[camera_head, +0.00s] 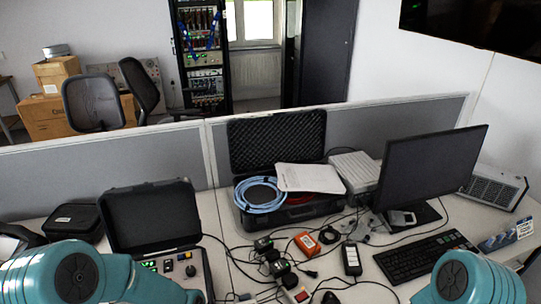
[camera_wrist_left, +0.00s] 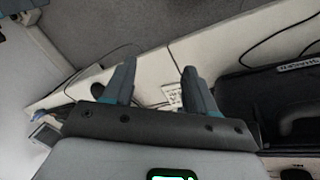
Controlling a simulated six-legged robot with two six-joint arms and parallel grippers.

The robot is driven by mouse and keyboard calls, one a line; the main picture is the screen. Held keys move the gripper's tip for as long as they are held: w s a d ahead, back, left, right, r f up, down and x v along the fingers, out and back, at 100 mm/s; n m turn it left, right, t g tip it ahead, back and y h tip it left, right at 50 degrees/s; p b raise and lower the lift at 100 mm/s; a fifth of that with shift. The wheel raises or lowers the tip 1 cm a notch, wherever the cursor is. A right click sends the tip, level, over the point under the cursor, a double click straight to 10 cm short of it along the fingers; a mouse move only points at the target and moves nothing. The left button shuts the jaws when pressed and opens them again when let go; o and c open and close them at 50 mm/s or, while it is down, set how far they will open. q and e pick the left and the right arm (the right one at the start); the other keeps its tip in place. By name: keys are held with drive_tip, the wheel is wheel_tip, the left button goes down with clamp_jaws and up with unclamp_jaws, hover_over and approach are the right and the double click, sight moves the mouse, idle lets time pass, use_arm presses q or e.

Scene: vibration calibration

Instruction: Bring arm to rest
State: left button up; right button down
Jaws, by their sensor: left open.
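In the head view my left arm (camera_head: 85,277) shows as teal links at the bottom left, and my right arm (camera_head: 468,280) shows at the bottom right. Neither gripper is visible in the head view. In the left wrist view my left gripper (camera_wrist_left: 160,85) is open, its two dark fingers with teal edges apart and nothing between them. A white desk edge and cables lie beyond the fingers. A black case (camera_wrist_left: 285,105) is to the right of the fingers in that view. The right gripper is out of view.
The white desk holds an open control case (camera_head: 150,220), a foam-lined case (camera_head: 280,150) with a blue cable coil (camera_head: 259,195), a monitor (camera_head: 430,168), a keyboard (camera_head: 425,257), and loose cables and adapters in the middle. Grey partitions (camera_head: 390,122) stand behind. Little desk is clear.

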use_arm(q)
drive_tip(key=s+a+f+n, duration=0.1)
drive_tip(key=s+f+n, duration=0.6)
drive_tip(key=s, duration=0.6)
wheel_tip(320, 180, down, 10)
drive_tip(key=b, duration=1)
drive_tip(key=shift+w+t, duration=0.3)
drive_tip(key=shift+w, duration=0.15)
drive_tip(key=shift+r, duration=0.1)
